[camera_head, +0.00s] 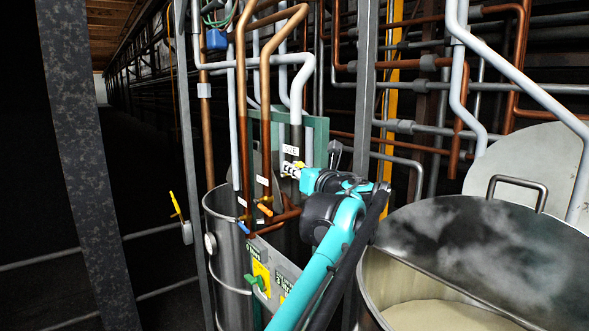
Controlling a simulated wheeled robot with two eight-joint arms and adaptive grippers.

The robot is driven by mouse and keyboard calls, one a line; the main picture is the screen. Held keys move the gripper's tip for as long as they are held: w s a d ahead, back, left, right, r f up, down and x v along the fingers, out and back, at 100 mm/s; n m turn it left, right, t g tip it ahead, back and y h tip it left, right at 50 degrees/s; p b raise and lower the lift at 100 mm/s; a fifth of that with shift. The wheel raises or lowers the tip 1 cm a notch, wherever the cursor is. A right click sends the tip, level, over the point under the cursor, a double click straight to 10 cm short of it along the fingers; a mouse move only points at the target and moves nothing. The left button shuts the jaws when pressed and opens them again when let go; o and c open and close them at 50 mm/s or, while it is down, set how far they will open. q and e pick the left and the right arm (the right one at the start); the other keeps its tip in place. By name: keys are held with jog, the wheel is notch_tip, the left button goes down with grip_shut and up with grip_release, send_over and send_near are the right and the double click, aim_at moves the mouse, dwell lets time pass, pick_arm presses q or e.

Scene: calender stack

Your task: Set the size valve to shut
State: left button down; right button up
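A small white label (291,150), whose print seems to read "SIZE", is on a dark vertical pipe behind the metal tank. Just below it, a small yellow part (298,164), seemingly the size valve's handle, shows at my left gripper (291,169). The fingertips overlap the valve area. The fingers and valve are too small and covered to tell whether they touch, whether the gripper is shut, or how the handle is turned.
A large open vat (480,250) stands at right. A grey post (366,80) rises close behind my arm. Copper and grey pipes crowd the back.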

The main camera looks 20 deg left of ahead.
pick_arm(q)
jog(key=shift+f, duration=0.1)
jog(key=shift+s+d+f+m+t+y+b, duration=0.2)
jog(key=shift+f+t+y+b, duration=0.55)
jog(key=shift+b, duration=0.6)
jog(key=shift+s+d+f+m+t+y+b, duration=0.1)
jog(key=shift+f+m+t+y+b, duration=0.3)
jog(key=shift+t+b, duration=0.7)
jog(key=shift+s+d+f+m+t+y+b, duration=0.15)
jog(key=shift+f+t+y+b, duration=0.5)
jog(key=shift+b, duration=0.9)
jog(key=shift+w+f, duration=0.1)
jog(key=c, duration=1.5)
grip_release()
jog(key=shift+c, duration=0.2)
jog(key=shift+o, duration=0.2)
jog(key=v, duration=1.2)
